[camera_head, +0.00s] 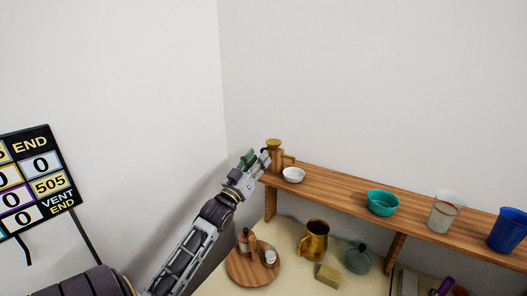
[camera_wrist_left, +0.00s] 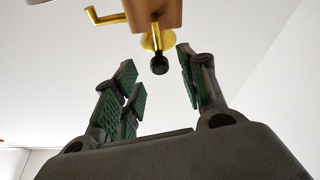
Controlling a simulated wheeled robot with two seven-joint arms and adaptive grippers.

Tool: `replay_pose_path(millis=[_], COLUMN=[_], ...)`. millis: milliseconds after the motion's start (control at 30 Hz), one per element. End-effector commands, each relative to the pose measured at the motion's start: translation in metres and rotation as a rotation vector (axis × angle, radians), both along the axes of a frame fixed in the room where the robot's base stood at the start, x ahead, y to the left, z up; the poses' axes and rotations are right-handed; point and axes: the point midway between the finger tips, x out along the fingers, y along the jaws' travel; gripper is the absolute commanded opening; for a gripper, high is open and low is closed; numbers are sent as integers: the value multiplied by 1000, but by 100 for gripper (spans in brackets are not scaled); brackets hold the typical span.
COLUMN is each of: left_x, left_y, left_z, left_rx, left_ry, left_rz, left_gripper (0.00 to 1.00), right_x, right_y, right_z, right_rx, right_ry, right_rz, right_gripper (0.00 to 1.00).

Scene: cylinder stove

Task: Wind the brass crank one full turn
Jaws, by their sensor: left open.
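A small wooden block with a round brass top (camera_head: 273,143) stands at the left end of the wooden shelf. In the left wrist view the wooden block (camera_wrist_left: 155,12) enters from the top edge. A brass crank arm (camera_wrist_left: 156,36) ends in a black knob (camera_wrist_left: 159,65). A bent brass piece (camera_wrist_left: 105,17) sticks out to the left of the block. My left gripper (camera_head: 258,155) is open beside the block; in the wrist view, its fingers (camera_wrist_left: 158,78) appear on either side of the knob, with gaps. Contact is not visible. My right gripper is out of view.
The shelf (camera_head: 335,185) holds a white bowl (camera_head: 293,175), teal bowl (camera_head: 383,202), clear cup (camera_head: 443,211) and blue cup (camera_head: 508,231). Below are a round wooden tray (camera_head: 240,275), brass jug (camera_head: 314,240), teal pot (camera_head: 359,258) and yellow block (camera_head: 327,275). Walls stand behind.

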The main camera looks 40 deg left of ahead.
Motion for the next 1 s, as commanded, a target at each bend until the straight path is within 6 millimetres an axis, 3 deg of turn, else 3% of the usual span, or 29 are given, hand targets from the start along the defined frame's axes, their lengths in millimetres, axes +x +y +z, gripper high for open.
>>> replay_pose_path(millis=[233, 500, 800, 1000], left_x=[17, 34, 40, 40], left_y=[2, 4, 4, 4], left_z=[8, 14, 17, 17], left_rx=[0, 1, 1, 1], left_ry=[-1, 0, 0, 0], left_rz=[0, 0, 0, 0], left_gripper=[42, 42, 42, 42], right_x=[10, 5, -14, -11], right_y=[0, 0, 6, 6], right_z=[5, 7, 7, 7], right_rx=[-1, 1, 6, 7], right_ry=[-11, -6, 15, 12], right_rz=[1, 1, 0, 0], right_gripper=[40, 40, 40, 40])
